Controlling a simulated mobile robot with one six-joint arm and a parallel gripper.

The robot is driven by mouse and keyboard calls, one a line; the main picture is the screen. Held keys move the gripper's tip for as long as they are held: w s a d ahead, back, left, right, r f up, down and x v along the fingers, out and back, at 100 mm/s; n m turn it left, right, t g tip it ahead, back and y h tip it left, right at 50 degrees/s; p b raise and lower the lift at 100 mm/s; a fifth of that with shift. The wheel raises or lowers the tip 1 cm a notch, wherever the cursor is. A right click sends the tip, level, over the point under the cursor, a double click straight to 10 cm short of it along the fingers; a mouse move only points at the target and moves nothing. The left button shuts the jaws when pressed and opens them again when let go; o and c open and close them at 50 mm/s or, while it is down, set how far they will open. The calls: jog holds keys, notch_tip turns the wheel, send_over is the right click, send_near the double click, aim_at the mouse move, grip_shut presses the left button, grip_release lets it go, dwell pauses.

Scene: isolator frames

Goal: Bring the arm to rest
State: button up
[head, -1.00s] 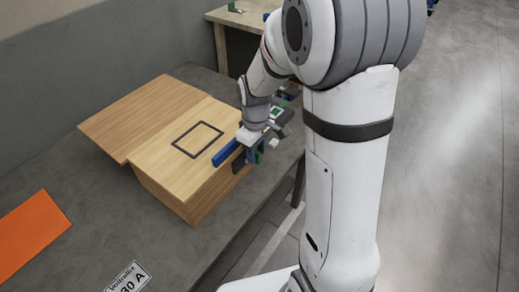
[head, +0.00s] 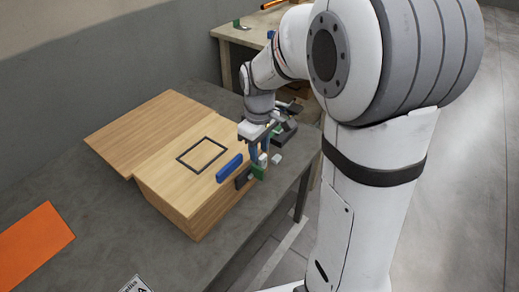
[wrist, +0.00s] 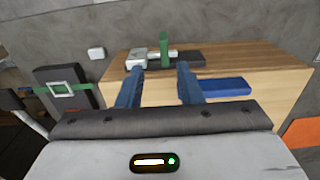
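My gripper (wrist: 160,68) is open, its two blue fingers apart with no object held between them. In the head view my gripper (head: 259,150) is at the right end of the wooden box (head: 165,205), close to its fittings. In the wrist view a grey-white block with a rod (wrist: 137,60) and an upright green plate (wrist: 164,46) lie beyond the fingertips. Whether the fingers touch them I cannot tell. A blue bar (wrist: 225,87) is on the box front, right of the right finger; it also shows in the head view (head: 230,168).
The box stands on a grey bench (head: 90,235) with an orange sheet (head: 35,243). A dark device with a green strap (wrist: 65,90) and a small white block (wrist: 96,53) lie left of the box in the wrist view. Another table (head: 240,38) stands behind.

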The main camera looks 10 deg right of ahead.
jog(key=s+d+r+m+t+p, duration=0.2)
jog(key=s+r+m+p, duration=0.6)
jog(key=s+r, duration=0.7)
jog(key=shift+s+d+r+t+p, duration=0.35)
jog(key=shift+s+p, duration=0.45)
jog(key=shift+p, duration=0.35)
jog(key=shift+a, duration=0.15)
